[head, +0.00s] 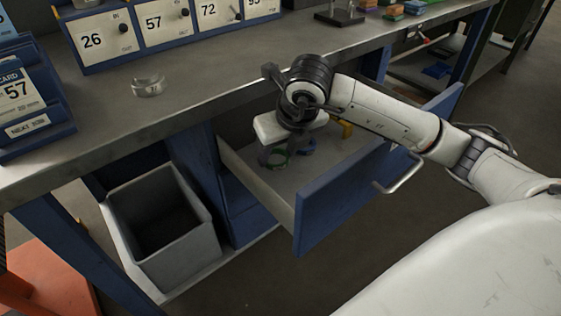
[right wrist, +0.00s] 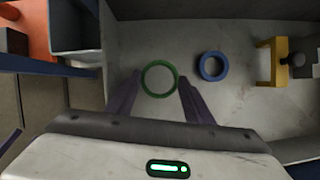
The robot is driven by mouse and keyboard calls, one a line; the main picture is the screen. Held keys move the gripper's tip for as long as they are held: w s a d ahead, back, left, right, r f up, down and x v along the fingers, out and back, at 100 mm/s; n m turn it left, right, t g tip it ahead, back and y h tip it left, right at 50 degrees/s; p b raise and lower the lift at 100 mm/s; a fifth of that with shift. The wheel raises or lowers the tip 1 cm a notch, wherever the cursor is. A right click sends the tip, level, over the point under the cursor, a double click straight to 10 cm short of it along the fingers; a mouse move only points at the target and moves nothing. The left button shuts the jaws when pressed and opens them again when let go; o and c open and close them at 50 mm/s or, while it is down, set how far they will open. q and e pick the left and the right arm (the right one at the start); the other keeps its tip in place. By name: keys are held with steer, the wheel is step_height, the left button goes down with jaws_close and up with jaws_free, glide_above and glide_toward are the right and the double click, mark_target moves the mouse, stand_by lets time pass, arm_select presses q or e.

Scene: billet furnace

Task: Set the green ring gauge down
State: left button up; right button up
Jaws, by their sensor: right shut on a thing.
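The green ring gauge (head: 278,158) shows low inside the open drawer, under my right gripper (head: 276,152). In the right wrist view the green ring gauge (right wrist: 145,89) sits between the two fingers of my right gripper (right wrist: 160,84), which is shut on it. The gripper points down into the drawer (head: 245,172). I cannot tell whether the ring touches the drawer floor. My left gripper is in neither view.
A blue ring (right wrist: 213,66) lies right of the green one on the drawer floor, with a yellow stand-like object (right wrist: 271,61) beyond it. The drawer's blue front (head: 335,202) has a handle. A grey bin (head: 165,225) stands left. A clear round dish (head: 148,87) is on the bench (head: 215,80).

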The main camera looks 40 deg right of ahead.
mark_target(278, 175)
steer(key=shift+f+b, duration=0.3)
steer(key=shift+f, duration=1.4)
steer(key=o, duration=1.2)
steer(key=p+v, duration=0.2)
steer(key=v, duration=1)
steer(key=shift+r, duration=0.1)
